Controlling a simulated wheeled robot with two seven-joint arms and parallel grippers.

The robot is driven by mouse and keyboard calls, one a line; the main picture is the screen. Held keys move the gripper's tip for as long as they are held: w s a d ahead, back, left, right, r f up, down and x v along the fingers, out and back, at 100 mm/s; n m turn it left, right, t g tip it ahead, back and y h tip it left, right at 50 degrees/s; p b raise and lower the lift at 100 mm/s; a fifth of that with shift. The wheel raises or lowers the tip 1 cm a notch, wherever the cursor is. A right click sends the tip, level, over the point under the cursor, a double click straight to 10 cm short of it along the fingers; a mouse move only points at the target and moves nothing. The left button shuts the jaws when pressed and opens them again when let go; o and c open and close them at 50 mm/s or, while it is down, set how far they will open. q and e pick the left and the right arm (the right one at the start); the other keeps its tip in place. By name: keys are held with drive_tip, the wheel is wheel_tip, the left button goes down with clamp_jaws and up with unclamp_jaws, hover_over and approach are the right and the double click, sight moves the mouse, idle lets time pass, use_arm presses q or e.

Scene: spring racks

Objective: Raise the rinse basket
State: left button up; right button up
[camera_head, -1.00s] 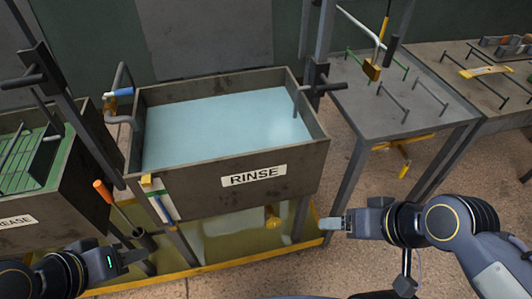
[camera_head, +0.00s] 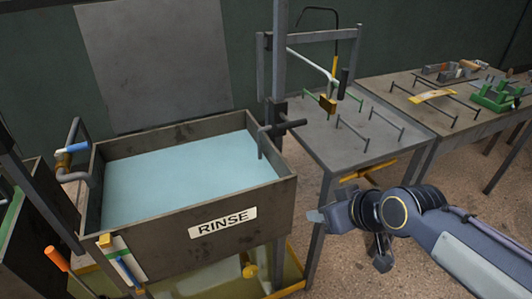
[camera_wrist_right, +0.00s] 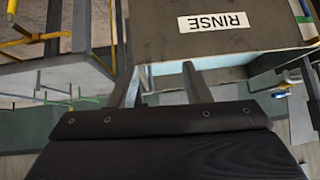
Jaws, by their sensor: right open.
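The rinse tank (camera_head: 222,222) is a grey metal box with a RINSE label, filled with pale blue liquid (camera_head: 185,172). No basket can be made out in the liquid. A dark post (camera_head: 279,60) at its right side carries a sleeve with a crossbar handle (camera_head: 285,126). A thin grey rod (camera_head: 261,143) hangs from there inside the tank's right rim. My right gripper (camera_head: 314,216) is right of the tank, below the crossbar and apart from it. In the right wrist view its fingers (camera_wrist_right: 162,80) are spread and empty, with the tank upside down beyond. My left gripper is out of view.
A grey table (camera_head: 340,135) with green and grey rails stands behind my right gripper; a farther table (camera_head: 462,100) holds a yellow strip and a green fixture. A pipe with a blue handle (camera_head: 75,148) is left of the tank. An orange-handled tool (camera_head: 57,259) stands lower left.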

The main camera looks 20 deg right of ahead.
drive_tip(key=w+d+f+n+t+h+b, duration=0.1)
drive_tip(key=w+d+n+t+b, duration=0.15)
drive_tip(key=w, duration=0.45)
drive_tip(key=w+d+n+t+h+b, duration=0.1)
drive_tip(key=w+d+n+b, duration=0.15)
drive_tip(key=w, duration=0.45)
drive_tip(key=n+t+y+b, duration=0.1)
drive_tip(key=n+t+b, duration=0.45)
drive_tip(key=n, duration=0.45)
approach(287, 118)
drive_tip(key=w+f, duration=0.2)
drive_tip(key=shift+w+r+n+y+p, duration=0.35)
drive_tip(key=shift+w+r, duration=0.1)
drive_tip(key=shift+w, duration=0.2)
drive_tip(key=w, duration=0.4)
drive_tip(key=w+p, duration=0.1)
drive_tip(key=w, duration=0.2)
drive_tip(key=shift+a, duration=0.3)
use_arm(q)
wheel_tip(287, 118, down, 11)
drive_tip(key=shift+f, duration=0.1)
use_arm(e)
drive_tip(key=shift+c, duration=0.3)
clamp_jaws()
